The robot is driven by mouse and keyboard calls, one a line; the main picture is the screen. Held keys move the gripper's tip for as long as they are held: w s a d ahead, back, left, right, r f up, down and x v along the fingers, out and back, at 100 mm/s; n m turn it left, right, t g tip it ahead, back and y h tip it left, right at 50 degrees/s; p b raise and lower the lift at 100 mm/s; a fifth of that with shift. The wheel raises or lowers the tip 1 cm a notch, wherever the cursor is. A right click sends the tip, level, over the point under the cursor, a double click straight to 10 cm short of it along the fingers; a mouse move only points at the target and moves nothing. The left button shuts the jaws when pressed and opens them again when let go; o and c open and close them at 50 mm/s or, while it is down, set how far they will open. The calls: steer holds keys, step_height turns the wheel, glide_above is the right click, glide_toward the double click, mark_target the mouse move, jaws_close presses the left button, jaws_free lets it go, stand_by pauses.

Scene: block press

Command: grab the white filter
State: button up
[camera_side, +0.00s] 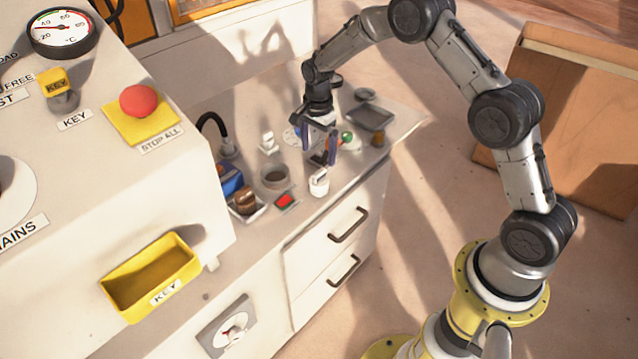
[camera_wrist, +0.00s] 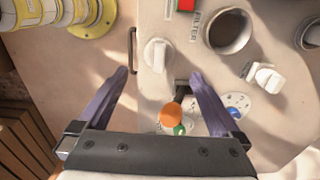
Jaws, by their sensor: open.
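A small white capped piece, which looks like the white filter (camera_side: 319,183), stands near the front edge of the counter in the side view. It also shows in the wrist view (camera_wrist: 157,55), close to a printed FILTER label (camera_wrist: 196,25). I see no contact.
A round dark opening (camera_wrist: 230,32) lies right of the FILTER label. A second white piece (camera_wrist: 265,77) is further right. An orange knob (camera_wrist: 171,114) and a green one (camera_wrist: 180,129) lie close to my fingers. A drawer handle (camera_side: 348,225) is on the front face.

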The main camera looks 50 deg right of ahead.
mark_target(319, 172)
step_height(319, 172, down, 9)
steer(key=shift+d+f, duration=0.1)
steer(key=c, duration=1.5)
